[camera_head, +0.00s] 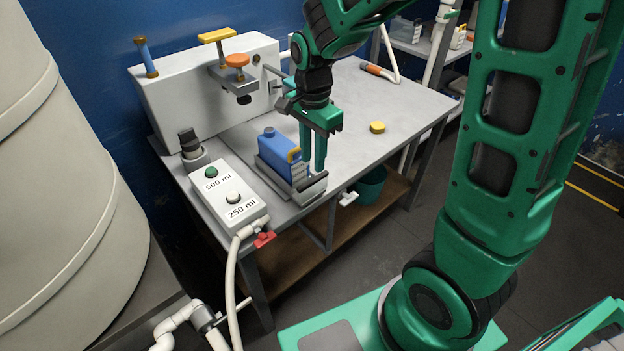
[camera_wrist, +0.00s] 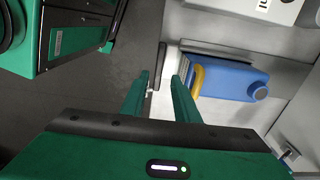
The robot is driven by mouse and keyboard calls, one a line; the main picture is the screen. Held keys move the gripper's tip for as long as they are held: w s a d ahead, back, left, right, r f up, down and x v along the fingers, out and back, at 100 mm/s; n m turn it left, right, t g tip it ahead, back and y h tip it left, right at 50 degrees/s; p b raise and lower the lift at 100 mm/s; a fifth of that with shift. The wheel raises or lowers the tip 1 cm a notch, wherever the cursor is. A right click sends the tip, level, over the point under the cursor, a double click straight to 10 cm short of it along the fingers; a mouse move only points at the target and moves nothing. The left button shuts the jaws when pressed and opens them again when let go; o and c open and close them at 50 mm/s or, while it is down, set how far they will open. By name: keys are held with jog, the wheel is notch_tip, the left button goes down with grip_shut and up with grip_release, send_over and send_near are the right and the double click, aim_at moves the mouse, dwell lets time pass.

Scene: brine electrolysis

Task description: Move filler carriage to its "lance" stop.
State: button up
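The filler carriage (camera_head: 314,187) is a low grey and black tray on the bench, at the end nearest the bench's front edge. A blue bottle (camera_head: 274,155) with a yellow handle stands upright on it. In the wrist view, the bottle (camera_wrist: 235,82) lies to the right of the fingers. My gripper (camera_head: 313,165) points down over the front end of the carriage. Its two fingers are apart in the wrist view (camera_wrist: 163,78), with a pale edge of the carriage showing between or below them. I cannot tell whether they touch it. No "lance" label is readable.
A white filler housing (camera_head: 205,88) with an orange knob (camera_head: 237,60) stands at the back. A button box (camera_head: 228,190) marked 500 ml and 250 ml is left of the carriage. A yellow cap (camera_head: 377,127) lies right. A teal bucket (camera_head: 371,185) is below the bench.

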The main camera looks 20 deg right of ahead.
aim_at(313, 179)
notch_tip(313, 179, down, 8)
jog(key=shift+f, duration=0.25)
grip_shut()
